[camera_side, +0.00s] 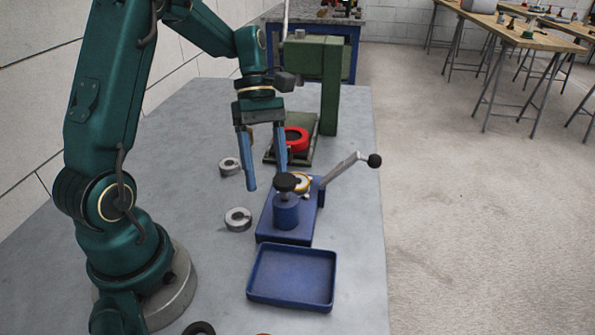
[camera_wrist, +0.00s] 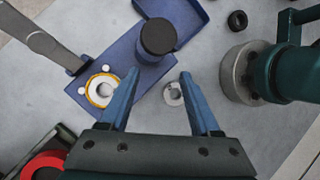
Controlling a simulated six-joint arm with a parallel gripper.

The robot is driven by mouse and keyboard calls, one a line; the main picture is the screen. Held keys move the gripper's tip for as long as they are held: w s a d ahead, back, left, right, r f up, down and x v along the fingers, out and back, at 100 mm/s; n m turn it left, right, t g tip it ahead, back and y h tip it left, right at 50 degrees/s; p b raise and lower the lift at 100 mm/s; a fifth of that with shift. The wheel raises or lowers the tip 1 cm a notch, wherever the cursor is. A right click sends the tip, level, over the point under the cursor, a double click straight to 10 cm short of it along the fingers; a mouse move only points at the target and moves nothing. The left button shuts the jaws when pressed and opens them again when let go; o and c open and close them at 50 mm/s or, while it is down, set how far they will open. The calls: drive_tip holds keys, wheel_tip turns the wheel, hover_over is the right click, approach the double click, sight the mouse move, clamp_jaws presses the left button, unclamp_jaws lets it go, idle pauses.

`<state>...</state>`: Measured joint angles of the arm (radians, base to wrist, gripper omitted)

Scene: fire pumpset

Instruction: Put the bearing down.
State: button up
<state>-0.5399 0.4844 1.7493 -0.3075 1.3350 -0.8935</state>
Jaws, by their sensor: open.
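My gripper (camera_side: 266,180) is open and empty, pointing down beside the blue fixture (camera_side: 265,232); its spread fingers also show in the wrist view (camera_wrist: 159,72). A gold-and-white ring (camera_side: 302,181), which looks like the bearing, lies on the fixture behind its blue post. In the wrist view this ring (camera_wrist: 101,90) lies flat just left of the left finger, partly covered by it. Two grey metal rings lie on the table, one nearer (camera_side: 238,219) and one farther (camera_side: 229,166). One grey ring (camera_wrist: 173,93) shows between the fingers in the wrist view, below them.
The fixture has a black-knobbed post (camera_side: 286,183) and a lever (camera_side: 347,168) reaching right. An empty blue tray (camera_side: 291,275) sits in front. A green press (camera_side: 330,85) with a red ring (camera_side: 296,139) stands behind. A black ring (camera_wrist: 238,20) lies near my base.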

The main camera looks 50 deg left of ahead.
drive_tip(key=shift+d+m+y, duration=0.15)
drive_tip(key=shift+m+y, duration=0.55)
drive_tip(key=shift+y, duration=0.5)
drive_tip(key=shift+w+r+m+y, duration=0.1)
drive_tip(key=shift+w+m+y, duration=0.15)
drive_tip(key=shift+y, duration=0.25)
drive_tip(key=shift+w+m+y, duration=0.1)
drive_tip(key=shift+m+y, duration=0.15)
drive_tip(key=shift+y, duration=0.25)
drive_tip(key=w+d+r+m+t+y, duration=0.1)
drive_tip(key=w+r+m+t+y, duration=0.3)
drive_tip(key=w+t+y, duration=0.1)
wheel_tip(320, 180, down, 4)
drive_tip(key=shift+f, duration=0.2)
drive_tip(key=shift+x, duration=2.75)
drive_tip(key=shift+s+d, duration=0.1)
drive_tip(key=shift+s, duration=0.05)
drive_tip(key=shift+c, duration=0.3)
clamp_jaws()
